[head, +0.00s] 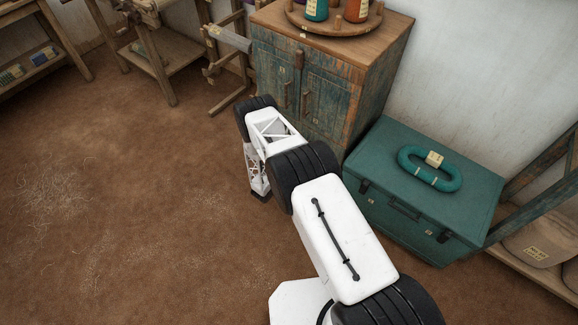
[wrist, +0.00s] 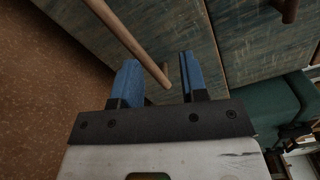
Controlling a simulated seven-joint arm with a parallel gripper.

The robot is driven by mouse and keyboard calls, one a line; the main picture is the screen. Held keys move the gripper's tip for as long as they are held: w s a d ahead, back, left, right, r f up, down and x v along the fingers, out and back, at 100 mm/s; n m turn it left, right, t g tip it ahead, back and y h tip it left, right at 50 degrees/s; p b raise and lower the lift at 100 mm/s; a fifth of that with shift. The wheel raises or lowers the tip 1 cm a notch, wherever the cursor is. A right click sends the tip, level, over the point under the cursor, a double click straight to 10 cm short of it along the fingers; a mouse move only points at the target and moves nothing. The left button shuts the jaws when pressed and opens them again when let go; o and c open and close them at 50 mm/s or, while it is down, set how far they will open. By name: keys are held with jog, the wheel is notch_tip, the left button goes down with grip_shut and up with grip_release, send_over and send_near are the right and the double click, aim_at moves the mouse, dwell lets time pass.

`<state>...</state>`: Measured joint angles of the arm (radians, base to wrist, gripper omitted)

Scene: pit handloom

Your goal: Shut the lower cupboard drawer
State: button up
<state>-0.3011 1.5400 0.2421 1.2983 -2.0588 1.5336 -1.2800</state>
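The weathered blue-green wooden cupboard (head: 345,95) stands against the wall in the head view, with two upright door handles on its front. Its lower front is largely hidden behind my arm, so I cannot tell there how far the lower drawer stands out. In the wrist view, my gripper (wrist: 158,72) is open, its two blue fingers apart, close to the cupboard's boarded front (wrist: 235,40). A long wooden bar handle (wrist: 128,42) slants down, its end showing between the fingers. I cannot tell whether it touches them, or whether it belongs to the drawer.
A green chest (head: 400,225) with a teal ring on its lid stands right of the cupboard, close to my arm. Wooden loom frames stand at the back left.

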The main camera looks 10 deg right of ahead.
jog(key=shift+s+a+f+n+t+h, duration=0.25)
jog(key=shift+a+f+n, duration=0.1)
jog(key=shift+f+n, duration=0.35)
jog(key=shift+s+a+f+n+t+h, duration=0.2)
jog(key=shift+a+f+n, duration=0.2)
jog(key=shift+f+n, duration=0.25)
jog(key=shift+s+a+f+n+t+h, duration=0.15)
jog(key=shift+a+f+n+t+h, duration=0.15)
jog(key=shift+f+n, duration=0.4)
jog(key=shift+f, duration=0.15)
jog(key=shift+x, duration=3.9)
grip_shut()
